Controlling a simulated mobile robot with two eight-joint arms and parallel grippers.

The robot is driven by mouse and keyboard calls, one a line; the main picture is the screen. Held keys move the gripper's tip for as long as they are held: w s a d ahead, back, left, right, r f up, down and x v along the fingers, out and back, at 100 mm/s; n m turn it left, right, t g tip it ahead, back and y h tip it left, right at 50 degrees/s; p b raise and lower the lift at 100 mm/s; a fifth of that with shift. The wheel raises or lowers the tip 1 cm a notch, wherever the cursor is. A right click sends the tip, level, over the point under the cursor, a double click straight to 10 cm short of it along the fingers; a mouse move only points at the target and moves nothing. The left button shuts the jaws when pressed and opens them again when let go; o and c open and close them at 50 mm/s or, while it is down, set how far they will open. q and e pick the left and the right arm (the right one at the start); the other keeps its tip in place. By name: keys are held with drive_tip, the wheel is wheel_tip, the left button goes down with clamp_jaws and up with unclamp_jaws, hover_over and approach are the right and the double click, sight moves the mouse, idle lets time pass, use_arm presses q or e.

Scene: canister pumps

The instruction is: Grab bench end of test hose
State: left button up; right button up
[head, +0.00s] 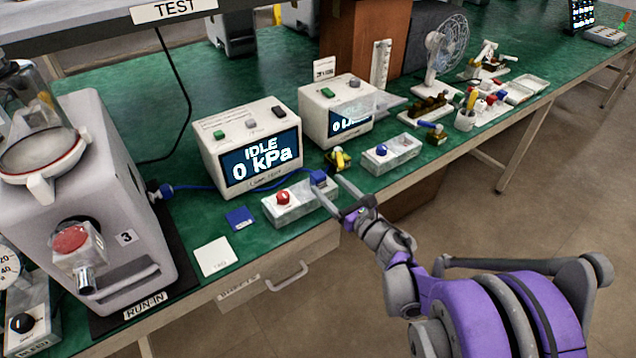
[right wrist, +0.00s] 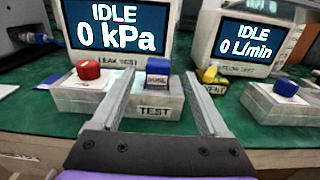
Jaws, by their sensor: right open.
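The test hose is thin and blue in the head view (head: 285,183). It runs from the blue fitting (head: 165,190) on the grey machine, past the front of the leak tester, to its blue bench end (head: 318,177). In the right wrist view the bench end is a blue block (right wrist: 158,72) standing upright on a pale block (right wrist: 152,101) marked TEST. My right gripper (head: 329,187) is open at the bench edge. In its wrist view the two fingers (right wrist: 157,78) point forward on either side of the bench end, with gaps visible. My left gripper is out of view.
A red-knobbed block (head: 283,198) sits left of the bench end. A yellow fitting (head: 338,160) and a blue-knobbed block (head: 392,153) are to the right. The leak tester (head: 250,145) reading IDLE 0 kPa stands behind. A blue pad (head: 240,218) lies left on the green bench.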

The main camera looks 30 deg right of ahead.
sight(322, 180)
drive_tip(key=w, duration=0.5)
drive_tip(key=shift+w+a+b, duration=0.25)
drive_tip(key=shift+a+b, duration=0.05)
drive_tip(key=shift+a, duration=0.05)
clamp_jaws()
